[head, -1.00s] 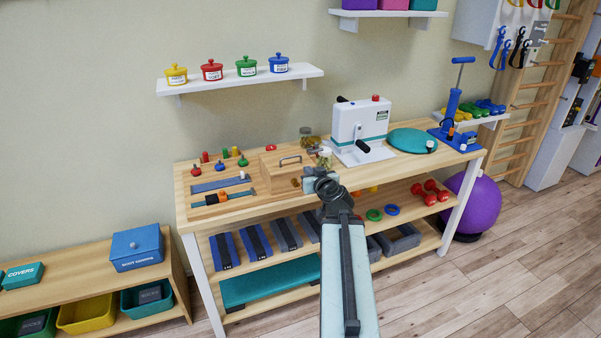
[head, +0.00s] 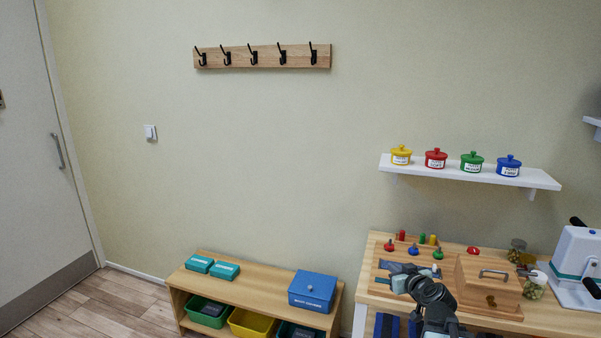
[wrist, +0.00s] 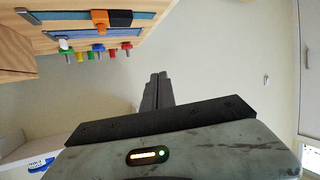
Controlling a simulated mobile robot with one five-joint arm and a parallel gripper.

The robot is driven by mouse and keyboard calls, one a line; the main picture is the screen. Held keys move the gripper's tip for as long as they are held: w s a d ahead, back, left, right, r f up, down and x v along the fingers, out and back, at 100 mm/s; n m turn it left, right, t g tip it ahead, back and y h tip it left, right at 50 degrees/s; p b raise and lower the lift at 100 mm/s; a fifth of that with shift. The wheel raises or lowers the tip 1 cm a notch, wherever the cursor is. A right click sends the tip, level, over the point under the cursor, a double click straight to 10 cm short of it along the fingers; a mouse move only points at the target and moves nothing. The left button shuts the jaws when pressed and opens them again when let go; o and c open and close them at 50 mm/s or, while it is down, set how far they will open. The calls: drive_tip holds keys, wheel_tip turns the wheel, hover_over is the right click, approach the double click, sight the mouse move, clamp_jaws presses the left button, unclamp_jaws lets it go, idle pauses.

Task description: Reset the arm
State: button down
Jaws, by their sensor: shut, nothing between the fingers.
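My gripper (wrist: 157,92) shows in the wrist view with its two dark fingers together and nothing between them. In the head view my arm rises from the lower right, and the gripper end (head: 390,284) is in front of the left part of the wooden workbench (head: 372,262). The arm hides part of the bench top and the blue strip there. In the wrist view the picture is upside down, and the bench (wrist: 25,45) with its coloured pegs is at the upper left, apart from the fingers.
A wooden box with a handle (head: 487,290) stands right of my arm, with jars and a white machine (head: 577,262) beyond. A low shelf (head: 215,287) holds a blue box (head: 313,290) and bins. A wall shelf (head: 545,181) carries coloured pots. Floor by the door (head: 40,150) is clear.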

drive_tip(key=s+a+f+n+g+y+p, duration=0.1)
drive_tip(key=a+f+n+g+y+p, duration=0.15)
drive_tip(key=a, duration=1.25)
drive_tip(key=s+a+f+g, duration=0.5)
drive_tip(key=s+a+g, duration=0.1)
drive_tip(key=s+a, duration=0.15)
drive_tip(key=s+d+f+m+g+h, duration=0.3)
drive_tip(key=s+d+f+m+g, duration=0.1)
drive_tip(key=s, duration=0.6)
drive_tip(key=shift+s+d+g+h+p, duration=0.2)
drive_tip(key=shift+d+g+h+p, duration=0.15)
drive_tip(key=shift+d+g, duration=0.5)
